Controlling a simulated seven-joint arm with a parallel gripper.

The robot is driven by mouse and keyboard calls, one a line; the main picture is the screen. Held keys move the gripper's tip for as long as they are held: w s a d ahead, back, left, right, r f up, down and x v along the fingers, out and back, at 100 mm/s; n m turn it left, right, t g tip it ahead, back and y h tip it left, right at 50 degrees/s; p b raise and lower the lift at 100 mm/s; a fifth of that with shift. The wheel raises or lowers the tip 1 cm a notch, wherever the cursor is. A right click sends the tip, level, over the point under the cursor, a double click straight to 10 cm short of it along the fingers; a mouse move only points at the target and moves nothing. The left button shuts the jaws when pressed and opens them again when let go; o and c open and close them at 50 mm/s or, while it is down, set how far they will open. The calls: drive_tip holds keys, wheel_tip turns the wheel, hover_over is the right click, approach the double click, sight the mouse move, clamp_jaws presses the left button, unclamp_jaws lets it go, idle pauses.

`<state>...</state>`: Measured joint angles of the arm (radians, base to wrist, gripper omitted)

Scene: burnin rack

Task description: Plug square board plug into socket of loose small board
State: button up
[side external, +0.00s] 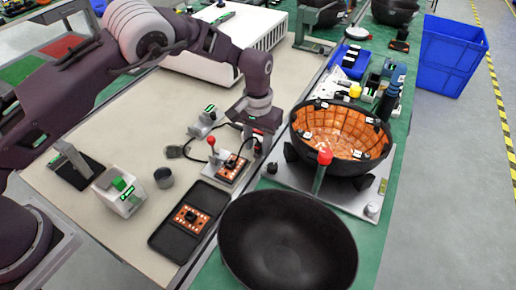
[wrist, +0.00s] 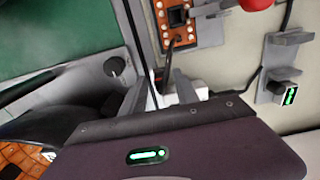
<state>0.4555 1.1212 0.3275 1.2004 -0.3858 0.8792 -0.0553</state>
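One small orange board (side external: 234,165) sits in a grey fixture with a red-knobbed lever. In the wrist view this board (wrist: 176,32) shows a black square socket (wrist: 178,16) at the top edge. Another orange board (side external: 192,217), with a black square part at its middle, lies in a black tray (side external: 165,241). My gripper (side external: 252,150) is low, just right of the fixture. In the wrist view its fingertips (wrist: 176,92) are mostly hidden behind the purple housing; a dark cable runs beside them. I cannot make out the square plug or whether the fingers hold anything.
A grey holder (wrist: 287,52) with a green-lit connector (wrist: 289,95) stands beside the fixture. A black bowl with an orange inside (side external: 340,155) stands on a plate to the right, near a red-topped post (side external: 321,172). An empty black bowl (side external: 285,245) is in front.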

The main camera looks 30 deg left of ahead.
idle(0.6)
clamp_jaws()
idle(1.2)
drive_tip(key=shift+r, duration=0.1)
drive_tip(key=shift+r, duration=2.95)
drive_tip(key=s+a+r, duration=0.3)
drive_tip(key=s, duration=0.4)
drive_tip(key=shift+s+a+r, duration=0.3)
drive_tip(key=shift+a, duration=0.1)
